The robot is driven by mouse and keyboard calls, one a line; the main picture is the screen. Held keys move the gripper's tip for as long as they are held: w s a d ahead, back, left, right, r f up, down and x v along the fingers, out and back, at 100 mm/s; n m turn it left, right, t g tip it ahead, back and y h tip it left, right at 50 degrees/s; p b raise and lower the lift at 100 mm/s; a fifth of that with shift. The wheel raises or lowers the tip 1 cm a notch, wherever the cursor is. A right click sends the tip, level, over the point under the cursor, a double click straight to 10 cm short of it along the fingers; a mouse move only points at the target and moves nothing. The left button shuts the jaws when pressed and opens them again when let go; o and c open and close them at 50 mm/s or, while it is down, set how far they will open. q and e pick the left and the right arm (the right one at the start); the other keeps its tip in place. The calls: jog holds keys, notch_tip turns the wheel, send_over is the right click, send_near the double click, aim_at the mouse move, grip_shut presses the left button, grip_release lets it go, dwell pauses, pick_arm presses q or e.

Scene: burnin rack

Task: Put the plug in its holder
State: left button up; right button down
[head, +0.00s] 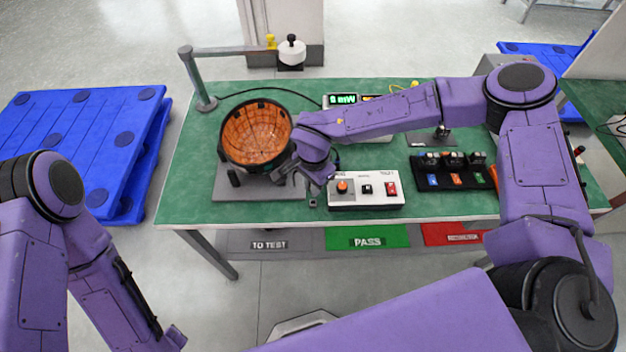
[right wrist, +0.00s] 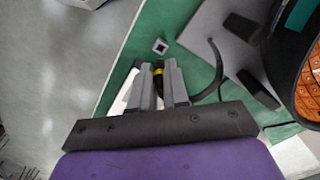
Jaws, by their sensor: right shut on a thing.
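My right gripper (head: 322,184) is above the front edge of the green table, between the round orange-lined bowl and the white control box. The right wrist view shows its two grey fingers (right wrist: 160,84) shut on a small dark plug (right wrist: 159,71) with a yellow part. Most of the plug is hidden between the fingers. A small square grey holder (right wrist: 160,46) with a dark opening lies just beyond the fingertips; it also shows in the head view (head: 313,203) at the table's front edge. The plug appears apart from the holder. My left gripper is out of view.
The orange-lined bowl (head: 256,136) stands on a grey plate (head: 232,192) left of the gripper. The white control box (head: 366,190) with buttons is close on the right. A black rack (head: 453,177) with coloured modules stands farther right. A dark cable (right wrist: 214,68) curves beside the fingers.

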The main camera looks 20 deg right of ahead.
jog(key=shift+w+f+b, duration=0.1)
jog(key=shift+f+b, duration=0.45)
jog(key=shift+f, duration=1)
jog(key=shift+r, duration=0.1)
jog(key=shift+p, duration=0.35)
jog(key=shift+p, duration=0.35)
